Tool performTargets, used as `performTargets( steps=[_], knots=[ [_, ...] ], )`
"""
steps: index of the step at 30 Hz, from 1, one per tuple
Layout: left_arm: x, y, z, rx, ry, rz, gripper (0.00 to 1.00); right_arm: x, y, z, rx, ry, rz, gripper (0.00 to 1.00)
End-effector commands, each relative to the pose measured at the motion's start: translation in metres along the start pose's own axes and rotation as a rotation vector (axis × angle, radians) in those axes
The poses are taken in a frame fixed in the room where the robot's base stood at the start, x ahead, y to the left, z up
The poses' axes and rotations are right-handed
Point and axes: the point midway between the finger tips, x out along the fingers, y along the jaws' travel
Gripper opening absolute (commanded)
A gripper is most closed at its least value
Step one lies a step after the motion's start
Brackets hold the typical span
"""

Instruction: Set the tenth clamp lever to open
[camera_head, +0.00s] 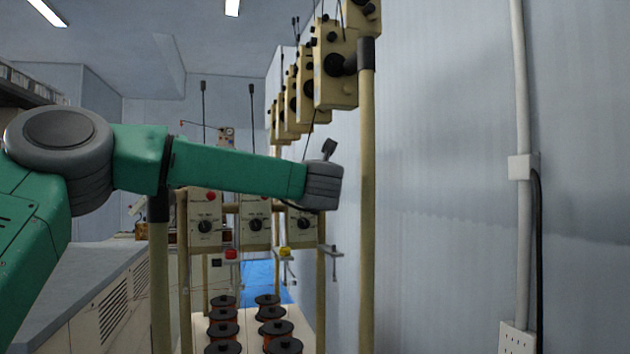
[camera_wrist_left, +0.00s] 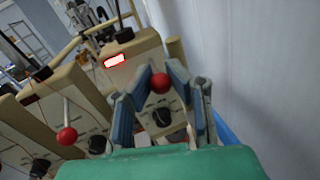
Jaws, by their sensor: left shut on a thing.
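In the left wrist view my left gripper (camera_wrist_left: 161,76) is shut on a red ball knob (camera_wrist_left: 160,84), which sits between its blue-grey fingertips. The knob is in front of a cream box with a black dial (camera_wrist_left: 163,117); the lever's stem is mostly hidden. A second red ball knob (camera_wrist_left: 67,136) on a pale lever stands free to the left. In the head view my left arm reaches right across the cream boxes, and its fingers are hidden behind the wrist. I cannot tell which lever is the tenth. My right gripper is not in view.
A row of cream boxes (camera_head: 335,75) hangs at upper right beside a tan post (camera_head: 367,220). Lower dial boxes (camera_head: 205,228) stand behind my arm. Dark-topped spools (camera_head: 284,346) sit below. A grey counter (camera_head: 85,290) is at left and a pale wall (camera_head: 450,180) at right.

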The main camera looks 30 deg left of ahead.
Motion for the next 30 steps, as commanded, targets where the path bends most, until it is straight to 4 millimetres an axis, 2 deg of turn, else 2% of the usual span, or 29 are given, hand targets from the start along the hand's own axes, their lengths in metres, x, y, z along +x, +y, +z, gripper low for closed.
performTargets(
  steps=[1, 6, 15, 21, 30],
  knots=[
    [0.002, 0.001, 0.005, -0.012, 0.050, -0.003, 0.00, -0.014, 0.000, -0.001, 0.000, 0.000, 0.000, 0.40],
    [0.003, 0.002, 0.013, -0.047, 0.189, -0.017, 0.00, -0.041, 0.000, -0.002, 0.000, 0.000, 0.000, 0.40],
    [0.004, 0.003, 0.020, -0.094, 0.373, -0.036, 0.00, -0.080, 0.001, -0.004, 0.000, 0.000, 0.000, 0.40],
    [0.006, 0.004, 0.021, -0.111, 0.437, -0.042, 0.00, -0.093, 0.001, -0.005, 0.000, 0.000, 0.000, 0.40],
    [0.006, 0.004, 0.019, -0.119, 0.465, -0.044, 0.00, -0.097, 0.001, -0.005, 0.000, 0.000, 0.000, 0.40]
  ],
)
